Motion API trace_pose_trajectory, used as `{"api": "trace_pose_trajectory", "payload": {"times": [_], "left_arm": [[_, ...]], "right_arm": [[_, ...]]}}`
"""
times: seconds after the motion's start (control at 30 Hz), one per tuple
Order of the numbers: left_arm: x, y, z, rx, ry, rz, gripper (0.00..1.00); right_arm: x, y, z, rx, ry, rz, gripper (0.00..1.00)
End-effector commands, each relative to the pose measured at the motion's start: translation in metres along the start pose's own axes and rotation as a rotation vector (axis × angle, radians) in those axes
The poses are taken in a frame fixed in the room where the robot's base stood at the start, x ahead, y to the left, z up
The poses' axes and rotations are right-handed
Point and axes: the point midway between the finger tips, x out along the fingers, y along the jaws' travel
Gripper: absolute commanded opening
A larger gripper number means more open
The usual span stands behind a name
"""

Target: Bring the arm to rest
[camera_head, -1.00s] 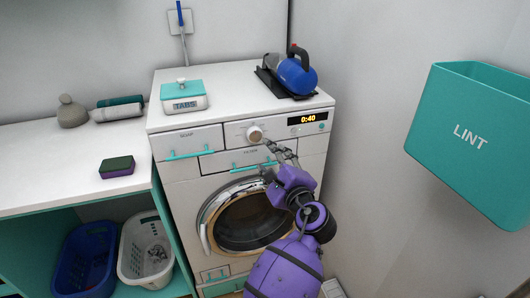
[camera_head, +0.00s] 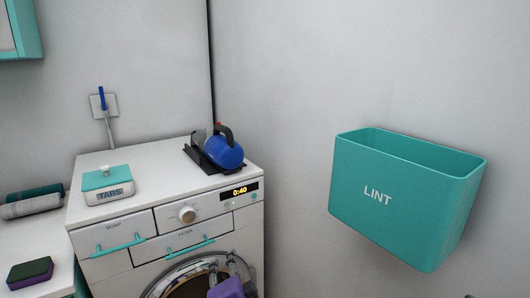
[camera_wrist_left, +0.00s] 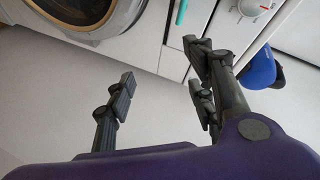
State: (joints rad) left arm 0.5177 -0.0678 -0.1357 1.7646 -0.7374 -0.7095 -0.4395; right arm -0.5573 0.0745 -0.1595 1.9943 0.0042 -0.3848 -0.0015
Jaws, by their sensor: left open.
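My left gripper (camera_head: 227,268) shows at the bottom edge of the head view, in front of the upper right of the washing machine's round door (camera_head: 172,283). It is apart from the dial (camera_head: 187,215) above and left of it. In the left wrist view the gripper (camera_wrist_left: 160,82) has its two dark fingers spread, with nothing between them. The door (camera_wrist_left: 100,28) and the dial (camera_wrist_left: 250,8) also show there. Most of my left arm is outside the head view.
The washing machine's top (camera_head: 150,165) carries a TABS box (camera_head: 108,192) and a blue appliance (camera_head: 222,152) on a dark base. A teal LINT bin (camera_head: 395,205) hangs on the right wall. A sponge (camera_head: 30,272) lies on the left counter.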

Motion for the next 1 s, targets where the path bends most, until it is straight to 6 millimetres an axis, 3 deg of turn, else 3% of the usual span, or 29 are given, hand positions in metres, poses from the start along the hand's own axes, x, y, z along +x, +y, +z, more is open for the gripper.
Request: {"api": "trace_pose_trajectory", "payload": {"times": [0.17, 0.4, 0.53, 0.7, 0.83, 1.0], "left_arm": [[-0.052, 0.057, 0.057, -0.359, 0.03, 0.161, 0.5], [-0.163, 0.12, 0.148, -0.811, -0.066, 0.331, 0.5], [-0.233, 0.145, 0.198, -0.952, -0.169, 0.384, 0.5], [-0.313, 0.17, 0.253, -0.976, -0.31, 0.425, 0.5], [-0.347, 0.181, 0.277, -0.963, -0.376, 0.44, 0.5], [-0.361, 0.186, 0.286, -0.959, -0.404, 0.446, 0.5]], "right_arm": [[-0.009, -0.003, -0.011, 0.006, 0.007, -0.007, 0.4], [-0.024, -0.006, -0.028, 0.004, 0.022, -0.016, 0.4], [-0.028, -0.006, -0.041, 0.0, 0.039, -0.018, 0.4], [-0.033, -0.005, -0.06, -0.004, 0.068, -0.017, 0.4], [-0.035, -0.004, -0.065, -0.003, 0.077, -0.016, 0.4], [-0.038, -0.004, -0.062, -0.001, 0.072, -0.015, 0.4]]}}
